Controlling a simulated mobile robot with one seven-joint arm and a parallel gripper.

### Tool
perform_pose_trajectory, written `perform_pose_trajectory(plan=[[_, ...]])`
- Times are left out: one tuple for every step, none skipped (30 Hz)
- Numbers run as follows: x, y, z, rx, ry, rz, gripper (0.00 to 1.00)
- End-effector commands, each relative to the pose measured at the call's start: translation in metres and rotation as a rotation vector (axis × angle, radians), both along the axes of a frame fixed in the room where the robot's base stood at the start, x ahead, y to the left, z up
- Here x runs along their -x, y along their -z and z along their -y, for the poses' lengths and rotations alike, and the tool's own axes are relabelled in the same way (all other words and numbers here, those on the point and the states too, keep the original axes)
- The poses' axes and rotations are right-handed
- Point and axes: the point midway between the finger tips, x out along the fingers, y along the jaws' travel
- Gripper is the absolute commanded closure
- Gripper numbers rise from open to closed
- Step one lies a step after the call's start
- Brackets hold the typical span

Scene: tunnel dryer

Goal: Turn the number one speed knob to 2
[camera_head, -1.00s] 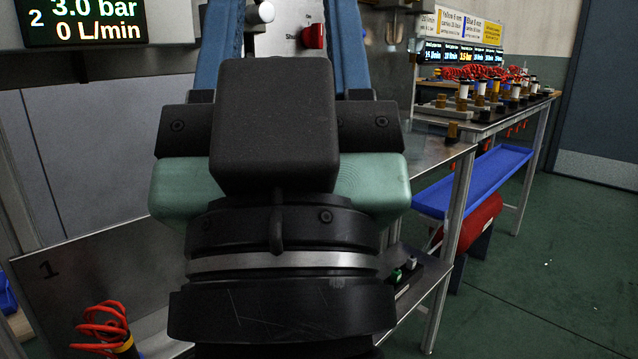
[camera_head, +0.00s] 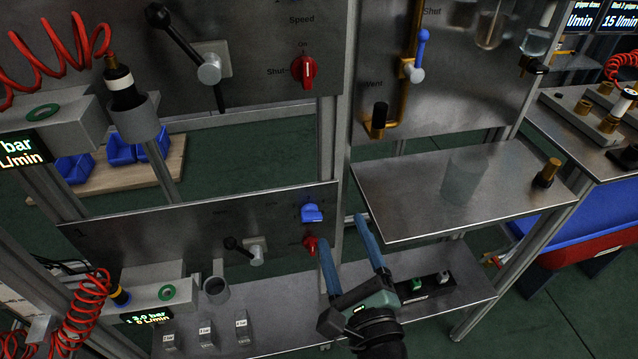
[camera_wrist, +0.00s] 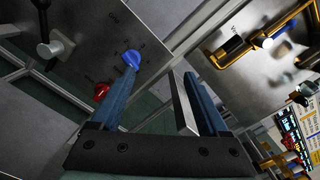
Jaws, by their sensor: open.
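The lower panel (camera_head: 150,245), marked 1, has a blue knob (camera_head: 312,213) near its right end, which I take as the speed knob. A red knob (camera_head: 311,243) sits just below it. My gripper (camera_head: 341,232) is open and empty at the panel's right edge, its blue fingers pointing up toward the panel. The left fingertip appears close to the red knob; the right one is farther right. In the wrist view the blue knob (camera_wrist: 132,58) shows just beyond the left fingertip, and the red knob (camera_wrist: 101,90) left of that finger.
A lever (camera_head: 245,250) is left of the knobs. An upper panel has a larger lever (camera_head: 190,55) and red knob (camera_head: 307,72). Small labelled blocks (camera_head: 206,332) stand below the panel.

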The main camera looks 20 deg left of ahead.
Motion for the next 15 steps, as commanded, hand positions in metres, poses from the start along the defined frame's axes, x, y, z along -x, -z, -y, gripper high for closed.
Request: perform_pose_trajectory(plan=[[0.014,-0.001,0.001,-0.14,-0.012,-0.12,0.22],[0.021,0.004,0.001,-0.223,-0.016,-0.182,0.22],[0.03,0.011,0.002,-0.327,-0.019,-0.258,0.22],[0.036,0.015,0.003,-0.399,-0.019,-0.308,0.22],[0.042,0.019,0.004,-0.464,-0.018,-0.354,0.22],[0.049,0.024,0.005,-0.54,-0.015,-0.406,0.22],[0.054,0.027,0.006,-0.589,-0.013,-0.439,0.22],[0.058,0.029,0.007,-0.631,-0.011,-0.465,0.22],[0.062,0.032,0.008,-0.678,-0.008,-0.496,0.22],[0.064,0.034,0.009,-0.705,-0.006,-0.513,0.22],[0.065,0.035,0.009,-0.726,-0.006,-0.525,0.22],[0.066,0.037,0.009,-0.745,-0.005,-0.536,0.22],[0.065,0.038,0.008,-0.754,-0.005,-0.541,0.22],[0.064,0.038,0.007,-0.76,-0.005,-0.545,0.22],[0.061,0.039,0.005,-0.764,-0.006,-0.547,0.22]])
